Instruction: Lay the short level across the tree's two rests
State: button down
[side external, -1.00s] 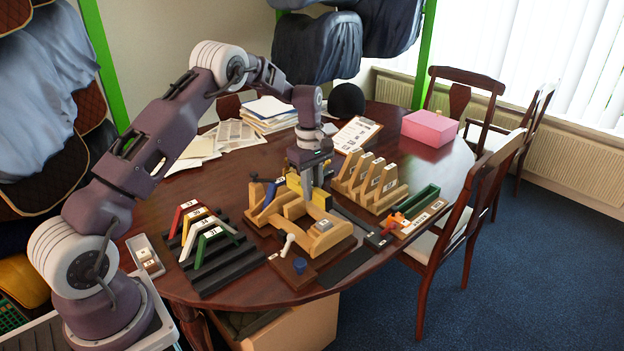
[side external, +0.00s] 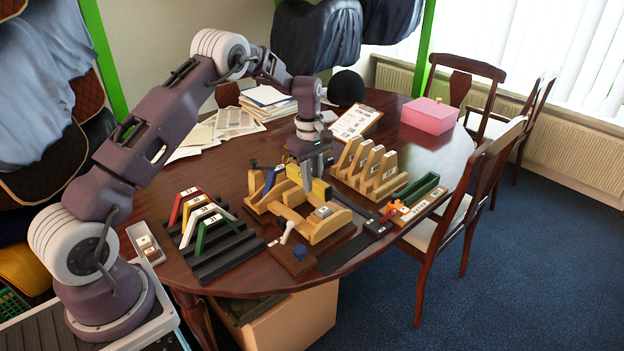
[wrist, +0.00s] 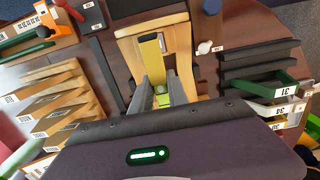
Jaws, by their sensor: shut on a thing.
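The wooden tree (side external: 330,230) stands on a dark board in the middle of the table. In the wrist view, part of its pale wooden frame (wrist: 128,48) shows beyond the fingers. My gripper (wrist: 163,92) points down over the tree's far part in the side view. It is shut on the short yellow level (wrist: 151,58), which has a green vial between the fingers. The level also shows below my gripper in the side view (side external: 320,190), over the tree. Fingers and frame hide the rests, so I cannot tell whether the level touches them.
Black grooved blocks with coloured angle gauges (side external: 207,222) stand left of the tree. Wooden upright pieces (side external: 368,172) stand close on its right. A green tray (side external: 416,188) is farther right. A white-knobbed lever (side external: 289,226) is at the tree's front.

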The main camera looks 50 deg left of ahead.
jog(key=shift+f, duration=0.2)
jog(key=shift+f, duration=0.6)
jog(key=shift+f, duration=0.15)
jog(key=shift+d+f, duration=0.1)
jog(key=shift+f, duration=0.35)
jog(key=shift+f, duration=0.3)
dwell(0.6)
dwell(0.5)
jog(key=c, duration=1.2)
grip_release()
